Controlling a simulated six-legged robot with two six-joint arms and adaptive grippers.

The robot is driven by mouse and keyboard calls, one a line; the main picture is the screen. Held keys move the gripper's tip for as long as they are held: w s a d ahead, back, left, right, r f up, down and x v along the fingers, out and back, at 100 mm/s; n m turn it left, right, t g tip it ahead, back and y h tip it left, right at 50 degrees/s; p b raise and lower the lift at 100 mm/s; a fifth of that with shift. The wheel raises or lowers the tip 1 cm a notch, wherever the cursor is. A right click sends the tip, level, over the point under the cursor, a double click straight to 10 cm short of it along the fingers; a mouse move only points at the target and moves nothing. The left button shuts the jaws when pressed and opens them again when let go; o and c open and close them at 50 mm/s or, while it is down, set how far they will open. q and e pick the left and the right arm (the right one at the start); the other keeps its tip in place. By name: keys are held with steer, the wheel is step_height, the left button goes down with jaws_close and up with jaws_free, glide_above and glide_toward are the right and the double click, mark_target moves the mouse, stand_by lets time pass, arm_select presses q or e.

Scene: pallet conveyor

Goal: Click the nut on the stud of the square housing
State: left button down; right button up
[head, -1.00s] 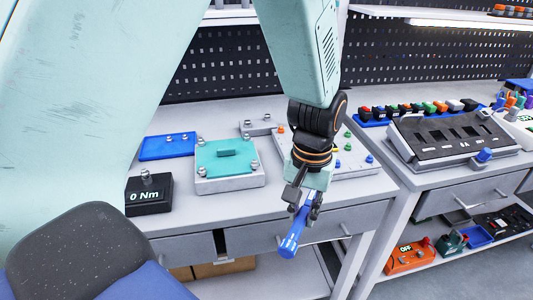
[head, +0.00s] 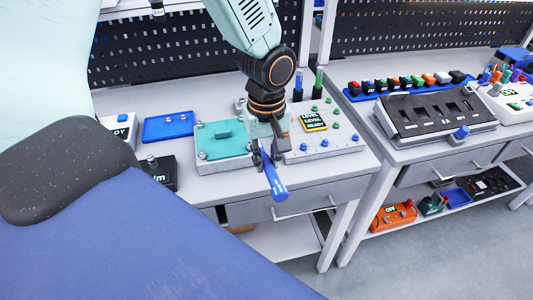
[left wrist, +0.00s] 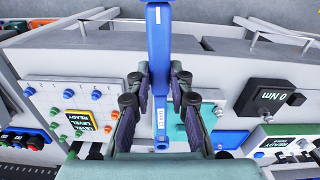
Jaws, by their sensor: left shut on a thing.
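My left gripper (head: 266,158) is shut on a blue wrench-like tool (head: 274,181), held in front of the bench top near its front edge. The tool also shows between the fingers in the left wrist view (left wrist: 158,35); lettering is on its shaft. The square housing (head: 221,157) has a teal top and pale base, with small metal studs or nuts at its corners. It lies just left of the gripper, apart from the tool. Its right front corner is partly hidden by the gripper. In the left wrist view the housing is mostly hidden behind the fingers. My right gripper is not in view.
A black torque display (left wrist: 265,97) reads 0 Nm. A blue tray (head: 167,129) with small metal parts lies behind left. A pale board (head: 340,138) with colored knobs and a "LEVEL READY" sign (head: 314,120) is on the right. A gap separates the neighboring bench.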

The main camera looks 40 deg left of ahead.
arm_select(q)
steer(key=shift+a+f+b, duration=0.25)
steer(key=shift+f+b, duration=0.7)
steer(key=shift+f, duration=0.25)
steer(key=shift+d+f+b, duration=0.1)
steer(key=shift+f+b, duration=0.95)
steer(key=shift+f, duration=0.3)
steer(key=shift+p, duration=0.35)
steer(key=shift+f+b, duration=0.3)
steer(key=shift+f, duration=0.2)
stand_by(0.4)
steer(key=shift+s+a+m, duration=0.6)
steer(key=shift+s+m, duration=0.15)
steer(key=shift+m, duration=0.15)
stand_by(1.3)
steer(key=shift+w+d+n, duration=0.15)
steer(key=shift+n, duration=0.15)
stand_by(0.4)
